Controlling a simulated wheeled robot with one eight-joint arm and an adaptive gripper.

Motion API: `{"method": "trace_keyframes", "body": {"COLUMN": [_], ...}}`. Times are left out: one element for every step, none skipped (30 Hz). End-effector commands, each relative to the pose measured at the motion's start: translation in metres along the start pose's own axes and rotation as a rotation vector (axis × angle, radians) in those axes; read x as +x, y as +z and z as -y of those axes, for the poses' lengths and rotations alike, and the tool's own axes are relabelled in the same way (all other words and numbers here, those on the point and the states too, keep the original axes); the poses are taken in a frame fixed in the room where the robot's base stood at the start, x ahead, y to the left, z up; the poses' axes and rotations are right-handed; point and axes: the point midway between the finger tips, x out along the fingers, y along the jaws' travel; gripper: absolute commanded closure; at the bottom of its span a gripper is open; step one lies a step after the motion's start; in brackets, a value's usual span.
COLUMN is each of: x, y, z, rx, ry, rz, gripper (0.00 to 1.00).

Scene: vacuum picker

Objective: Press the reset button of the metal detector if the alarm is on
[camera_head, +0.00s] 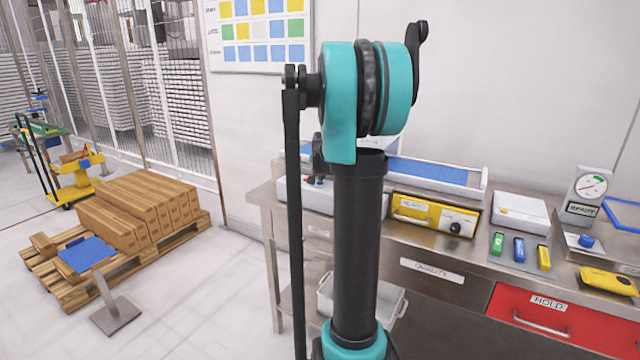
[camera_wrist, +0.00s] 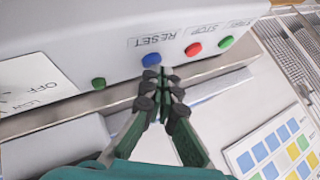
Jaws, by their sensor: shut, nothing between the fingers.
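The metal detector (camera_wrist: 110,35) fills the top of the wrist view as a pale grey housing. On its face are a blue button (camera_wrist: 151,60) by the word RESET, a red button (camera_wrist: 193,48) by STOP, and a green button (camera_wrist: 225,41). Another green round part (camera_wrist: 98,83) sits beside a white panel (camera_wrist: 35,85) reading OFF and LOW. My gripper (camera_wrist: 161,78) is shut and empty, its fingertips just below the blue button; I cannot tell whether they touch. In the head view the detector (camera_head: 308,198) is partly hidden by my arm, and my gripper is hidden. No lit alarm is clearly visible.
The detector stands on a steel bench (camera_head: 470,262) with a blue conveyor belt (camera_head: 430,174), a yellow device (camera_head: 432,214), small coloured items and a gauge (camera_head: 590,188). A red HOLD drawer (camera_head: 545,318) is below.

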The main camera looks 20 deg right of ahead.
Motion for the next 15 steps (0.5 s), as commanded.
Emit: {"method": "trace_keyframes", "body": {"x": [-0.002,-0.003,-0.0044,-0.0054,-0.0062,-0.0071,-0.0075,-0.0078,-0.0079,-0.0078,-0.0078,-0.0078,-0.0078,-0.0078,-0.0079], "y": [-0.0015,-0.0023,-0.0033,-0.0039,-0.0045,-0.0051,-0.0053,-0.0055,-0.0056,-0.0056,-0.0056,-0.0056,-0.0056,-0.0056,-0.0057], "z": [0.0015,0.0023,0.0034,0.004,0.0045,0.0051,0.0054,0.0056,0.0056,0.0056,0.0056,0.0056,0.0056,0.0056,0.0057], "rx": [0.0,0.0,0.0,0.0,0.0,0.0,0.0,0.0,0.0,0.0,0.0,0.0,0.0,0.0,0.0], "ry": [0.0,0.0,0.0,0.0,0.0,0.0,0.0,0.0,0.0,0.0,0.0,0.0,0.0,0.0,0.0], "rz": [0.0,0.0,0.0,0.0,0.0,0.0,0.0,0.0,0.0,0.0,0.0,0.0,0.0,0.0,0.0], "gripper": [1.0,1.0,1.0,1.0,1.0,1.0,1.0,1.0,1.0,1.0,1.0,1.0,1.0,1.0,1.0]}}
